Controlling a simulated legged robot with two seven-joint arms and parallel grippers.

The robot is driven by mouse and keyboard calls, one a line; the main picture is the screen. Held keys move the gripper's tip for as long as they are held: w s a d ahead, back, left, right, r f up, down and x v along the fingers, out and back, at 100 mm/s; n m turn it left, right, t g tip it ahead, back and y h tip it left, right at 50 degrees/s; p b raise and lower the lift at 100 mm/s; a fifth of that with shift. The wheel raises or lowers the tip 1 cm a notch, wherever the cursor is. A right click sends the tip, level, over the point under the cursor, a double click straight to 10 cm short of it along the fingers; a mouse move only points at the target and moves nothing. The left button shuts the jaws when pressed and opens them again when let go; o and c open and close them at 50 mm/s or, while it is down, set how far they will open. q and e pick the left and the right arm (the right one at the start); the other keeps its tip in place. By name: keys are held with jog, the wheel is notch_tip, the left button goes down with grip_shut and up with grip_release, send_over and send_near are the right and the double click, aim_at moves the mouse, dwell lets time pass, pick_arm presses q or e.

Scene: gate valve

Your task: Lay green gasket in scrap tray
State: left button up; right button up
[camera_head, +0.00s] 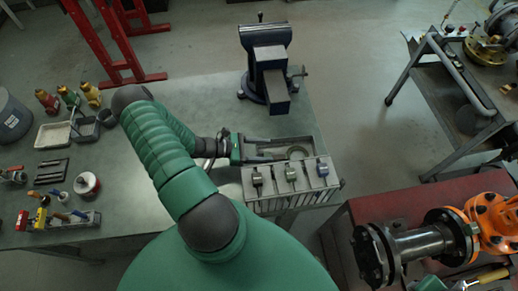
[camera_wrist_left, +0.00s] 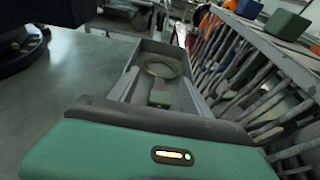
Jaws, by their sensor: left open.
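A ring-shaped gasket, dull grey-green, lies in a grey tray (camera_head: 310,143) on the bench in the head view; the ring (camera_head: 297,148) is near the tray's right end. The wrist view shows the ring (camera_wrist_left: 160,76) flat on the floor of the same tray (camera_wrist_left: 128,82). My left gripper (camera_head: 279,150) is open and empty, with its fingers reaching over the tray from the left, just short of the ring. The lower part of the tray is hidden by the rack.
A slatted rack (camera_head: 262,205) with several tools stands against the tray's near side. A blue vise (camera_head: 267,70) stands behind the tray. A shallow pale tray (camera_head: 52,136) and bottles sit at the bench's left. A flanged orange valve (camera_head: 490,222) stands right.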

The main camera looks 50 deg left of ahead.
pick_arm(q)
jog(key=b+v, duration=0.3)
jog(key=v, duration=1.4)
jog(key=shift+f, duration=0.15)
